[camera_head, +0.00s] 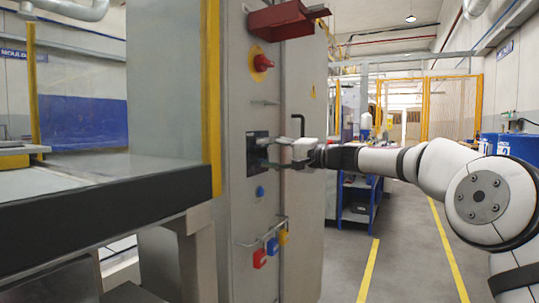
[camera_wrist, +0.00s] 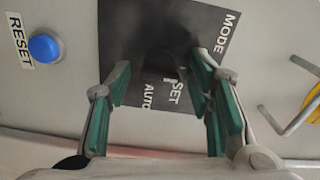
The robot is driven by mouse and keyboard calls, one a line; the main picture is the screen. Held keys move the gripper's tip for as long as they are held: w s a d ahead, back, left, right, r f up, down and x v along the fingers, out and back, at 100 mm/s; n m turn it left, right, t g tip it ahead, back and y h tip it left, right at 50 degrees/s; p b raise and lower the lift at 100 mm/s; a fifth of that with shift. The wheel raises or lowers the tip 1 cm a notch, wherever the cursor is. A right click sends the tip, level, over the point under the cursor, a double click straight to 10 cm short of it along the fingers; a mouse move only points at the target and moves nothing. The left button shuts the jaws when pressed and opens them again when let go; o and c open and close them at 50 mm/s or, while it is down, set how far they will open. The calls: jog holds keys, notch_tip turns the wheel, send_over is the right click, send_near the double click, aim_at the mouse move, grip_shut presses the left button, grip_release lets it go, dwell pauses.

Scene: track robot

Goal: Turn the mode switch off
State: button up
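The mode switch is a dark knob (camera_wrist: 160,64) on a black plate (camera_wrist: 193,22) marked MODE, SET and AUTO in the wrist view. The knob is in shadow, and I cannot tell which way it points. In the head view its black plate (camera_head: 256,146) is on the grey cabinet front, partly behind my gripper (camera_head: 277,152). In the wrist view my gripper (camera_wrist: 163,72) is open, with one green-padded finger on each side of the knob and gaps between. The fingertips are close to the plate; I cannot tell whether they touch it.
A blue RESET button (camera_wrist: 44,47) is left of the plate in the wrist view. A metal bracket (camera_wrist: 293,108) is at the right. In the head view, a red knob (camera_head: 262,63) is above and red, blue and yellow padlocks (camera_head: 271,246) hang below. A black handle (camera_head: 299,124) is near my gripper.

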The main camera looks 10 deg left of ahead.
jog(key=v, duration=1.2)
jog(key=s+a+f+n+g+h, duration=0.15)
jog(key=s+f+h, duration=0.3)
jog(key=s, duration=0.65)
jog(key=s+a+f+n+g+h, duration=0.1)
jog(key=s+f+g+h, duration=0.3)
jog(key=s, duration=0.6)
jog(key=s+d+f+h, duration=0.3)
jog(key=s+d+f, duration=0.3)
jog(key=s, duration=0.6)
jog(key=s+d+f+h, duration=0.35)
jog(key=s+d, duration=0.45)
jog(key=s, duration=0.3)
jog(key=s+d+f+h, duration=0.2)
jog(key=s+d+f, duration=0.5)
jog(key=s, duration=0.5)
notch_tip(320, 180, up, 38)
jog(key=d+t+p, duration=0.1)
jog(key=t+p, duration=0.2)
jog(key=p, duration=3.2)
jog(key=shift+d, duration=0.2)
